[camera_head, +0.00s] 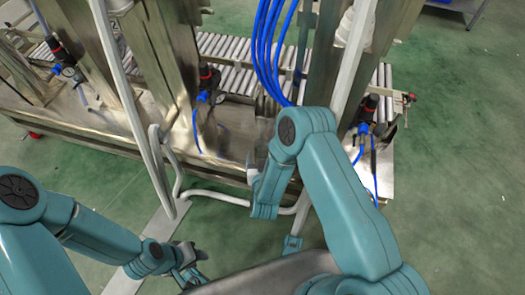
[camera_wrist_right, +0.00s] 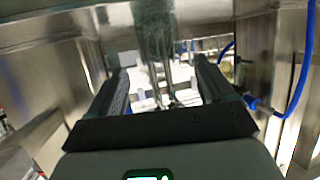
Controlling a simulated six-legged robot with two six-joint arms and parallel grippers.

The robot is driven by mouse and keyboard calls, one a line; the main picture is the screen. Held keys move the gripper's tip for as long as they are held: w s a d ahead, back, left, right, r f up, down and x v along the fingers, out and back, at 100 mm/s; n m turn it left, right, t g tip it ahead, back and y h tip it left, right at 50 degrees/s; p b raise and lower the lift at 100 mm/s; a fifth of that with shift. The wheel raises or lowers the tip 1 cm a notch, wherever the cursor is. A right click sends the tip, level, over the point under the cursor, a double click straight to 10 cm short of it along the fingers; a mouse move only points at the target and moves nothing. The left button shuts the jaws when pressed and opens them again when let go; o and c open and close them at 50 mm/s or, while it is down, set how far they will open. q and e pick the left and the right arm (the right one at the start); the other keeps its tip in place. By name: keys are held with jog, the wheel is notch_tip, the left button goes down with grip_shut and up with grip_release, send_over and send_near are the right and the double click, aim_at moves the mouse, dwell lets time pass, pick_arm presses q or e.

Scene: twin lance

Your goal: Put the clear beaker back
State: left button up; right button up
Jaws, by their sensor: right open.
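I cannot make out the clear beaker with certainty in either view. In the right wrist view, my right gripper (camera_wrist_right: 163,82) is open, with its two dark fingers apart. A blurred, greyish upright shape (camera_wrist_right: 155,45) shows beyond and between the fingers; I cannot tell whether it is the beaker or part of the machine. In the head view, the right arm reaches toward the metal machine, and its gripper is mostly hidden by the arm. My left gripper (camera_head: 193,273) is low at the bottom left, away from the machine; its finger opening is unclear.
The metal machine frame (camera_head: 170,60) has upright posts and a roller conveyor (camera_head: 235,80). Blue hoses (camera_head: 270,45) hang near the right arm. Green floor (camera_head: 455,150) is clear on the right.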

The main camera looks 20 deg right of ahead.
jog(key=s+a+n+g+y+p, duration=0.1)
jog(key=s+a+g+y, duration=0.3)
jog(key=s, duration=1.9)
jog(key=g+y+p, duration=0.1)
jog(key=g+y, duration=0.3)
jog(key=g, duration=0.5)
jog(key=shift+s+a+r+n, duration=0.15)
jog(key=shift+s+r+n, duration=0.15)
jog(key=shift+s, duration=0.1)
jog(key=shift+r, duration=0.1)
notch_tip(320, 180, up, 25)
jog(key=p, duration=2.4)
jog(key=shift+f+p, duration=0.2)
jog(key=shift+p, duration=0.15)
